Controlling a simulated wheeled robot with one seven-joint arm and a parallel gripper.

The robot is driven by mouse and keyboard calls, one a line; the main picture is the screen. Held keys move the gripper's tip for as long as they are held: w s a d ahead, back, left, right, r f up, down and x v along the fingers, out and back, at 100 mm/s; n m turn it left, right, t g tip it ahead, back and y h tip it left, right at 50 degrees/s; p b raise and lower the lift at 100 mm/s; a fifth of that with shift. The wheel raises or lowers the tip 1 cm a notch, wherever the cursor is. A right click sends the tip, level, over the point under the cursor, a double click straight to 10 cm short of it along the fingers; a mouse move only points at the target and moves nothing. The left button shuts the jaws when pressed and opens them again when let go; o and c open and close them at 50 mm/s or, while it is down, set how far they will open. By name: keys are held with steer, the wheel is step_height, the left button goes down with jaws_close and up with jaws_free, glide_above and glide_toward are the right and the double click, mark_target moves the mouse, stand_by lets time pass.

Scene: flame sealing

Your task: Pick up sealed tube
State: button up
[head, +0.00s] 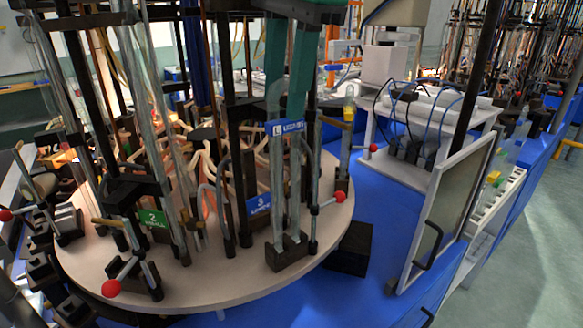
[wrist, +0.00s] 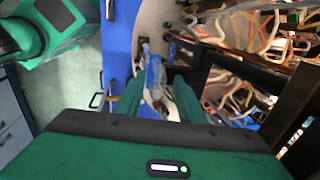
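Clear glass tubes (head: 278,195) stand upright in a black block at the front right of the round turntable, behind a blue label. I cannot tell from the glass whether a tube is sealed. My gripper (head: 285,105) comes down from above, its two green fingers pointing down at the upper part of these tubes. In the wrist view my gripper (wrist: 157,98) has its fingers apart, with clear glass (wrist: 154,72) showing in the gap. Whether a finger touches the glass is unclear.
The round turntable (head: 215,290) carries several dark posts, clamps with red knobs (head: 340,197) and other glass tubes (head: 160,120). A white-framed panel (head: 447,215) and a white table (head: 425,165) stand to the right.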

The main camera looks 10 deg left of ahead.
jaws_close()
steer(key=shift+r, duration=0.15)
